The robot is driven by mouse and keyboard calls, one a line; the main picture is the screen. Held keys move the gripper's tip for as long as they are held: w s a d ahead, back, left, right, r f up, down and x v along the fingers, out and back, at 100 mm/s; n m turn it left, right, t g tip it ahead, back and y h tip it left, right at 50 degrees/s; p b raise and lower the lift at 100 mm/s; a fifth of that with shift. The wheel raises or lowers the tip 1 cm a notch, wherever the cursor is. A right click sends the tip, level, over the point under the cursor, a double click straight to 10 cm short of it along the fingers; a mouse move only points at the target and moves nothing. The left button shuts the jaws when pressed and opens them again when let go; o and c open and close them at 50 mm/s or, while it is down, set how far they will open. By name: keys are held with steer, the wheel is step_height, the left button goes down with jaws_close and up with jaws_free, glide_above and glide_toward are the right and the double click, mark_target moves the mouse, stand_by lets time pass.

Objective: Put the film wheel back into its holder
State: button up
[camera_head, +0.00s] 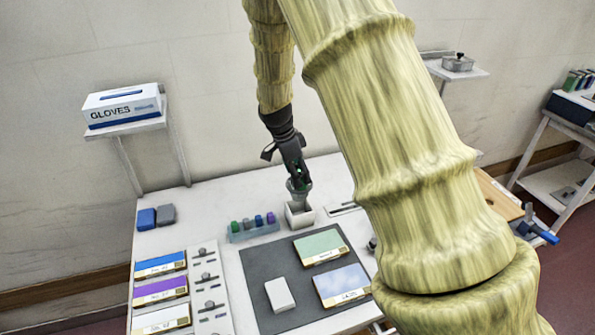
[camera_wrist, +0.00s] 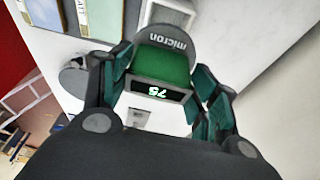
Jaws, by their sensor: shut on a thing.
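My gripper (camera_head: 298,180) points down above the work table, its fingers shut on the film wheel (camera_head: 299,192). In the wrist view, the film wheel (camera_wrist: 162,62) is green with a grey rim marked "micron" and a black label reading 75. It sits between the dark green finger pads of my gripper (camera_wrist: 163,88). An open white box-like holder (camera_head: 300,216) stands on the table directly below the wheel. The wheel's lower end is at the holder's mouth; I cannot tell whether it is inside or just above it.
A clear rack (camera_head: 254,231) with several coloured pieces stands left of the holder. A dark mat (camera_head: 257,272) bears a green panel (camera_head: 320,246), a blue panel (camera_head: 341,285) and a white block (camera_head: 279,294). My arm hides the table's right part.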

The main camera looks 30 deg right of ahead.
steer(key=shift+f+b, duration=2.1)
steer(key=shift+f, duration=2.4)
steer(key=o, duration=1.2)
steer(key=o, duration=0.3)
steer(key=shift+r, duration=0.1)
steer(key=shift+r+p, duration=2.2)
steer(key=shift+r, duration=1.25)
